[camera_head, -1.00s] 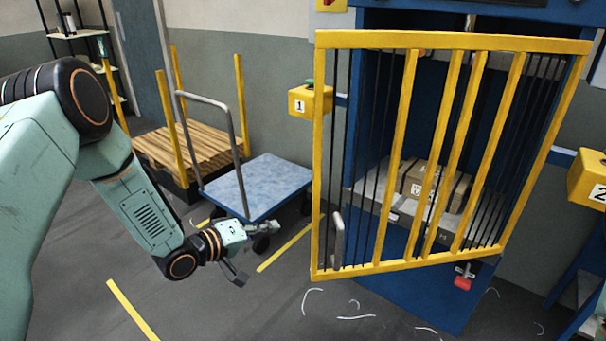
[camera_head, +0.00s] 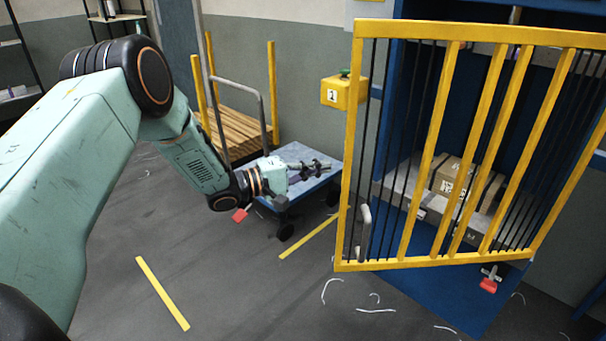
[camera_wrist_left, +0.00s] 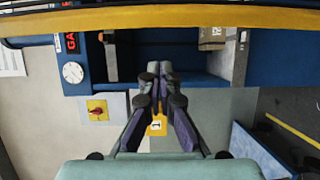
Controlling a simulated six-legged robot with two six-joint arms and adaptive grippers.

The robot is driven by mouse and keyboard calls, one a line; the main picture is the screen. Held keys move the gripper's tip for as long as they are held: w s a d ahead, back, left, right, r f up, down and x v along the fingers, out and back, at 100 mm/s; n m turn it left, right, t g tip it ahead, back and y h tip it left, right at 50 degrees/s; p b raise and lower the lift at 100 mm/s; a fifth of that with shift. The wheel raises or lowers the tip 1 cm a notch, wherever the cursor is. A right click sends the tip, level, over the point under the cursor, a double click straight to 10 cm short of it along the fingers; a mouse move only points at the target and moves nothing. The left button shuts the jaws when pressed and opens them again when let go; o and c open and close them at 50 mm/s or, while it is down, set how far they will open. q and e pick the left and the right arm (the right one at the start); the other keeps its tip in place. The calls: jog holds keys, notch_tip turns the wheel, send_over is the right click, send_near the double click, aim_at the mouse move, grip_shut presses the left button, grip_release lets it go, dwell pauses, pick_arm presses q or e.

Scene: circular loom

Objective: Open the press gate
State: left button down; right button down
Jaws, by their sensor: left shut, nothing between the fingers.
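The press gate (camera_head: 428,150) is a yellow barred frame in front of the blue press. It stands at an angle to the press, its left side swung out toward me. A grey upright handle (camera_head: 364,230) sits low on its left side. My left gripper (camera_head: 322,168) is shut and empty, left of the gate and apart from the handle, over the blue cart in the picture. In the left wrist view its fingers (camera_wrist_left: 160,72) meet at the tips. A yellow bar (camera_wrist_left: 160,18), probably the gate's, crosses the top there. My right gripper is out of view.
A cardboard box (camera_head: 455,178) lies on the press bed behind the bars. A yellow button box (camera_head: 343,93) marked 1 is left of the gate. A blue cart (camera_head: 306,155) and a wooden pallet (camera_head: 240,130) stand behind my left arm.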

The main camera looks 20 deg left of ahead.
pick_arm(q)
jog(key=d, duration=0.2)
jog(key=s+d, duration=0.1)
jog(key=d, duration=0.1)
jog(key=shift+d, duration=0.1)
dwell(0.3)
jog(key=shift+s, duration=0.15)
dwell(0.4)
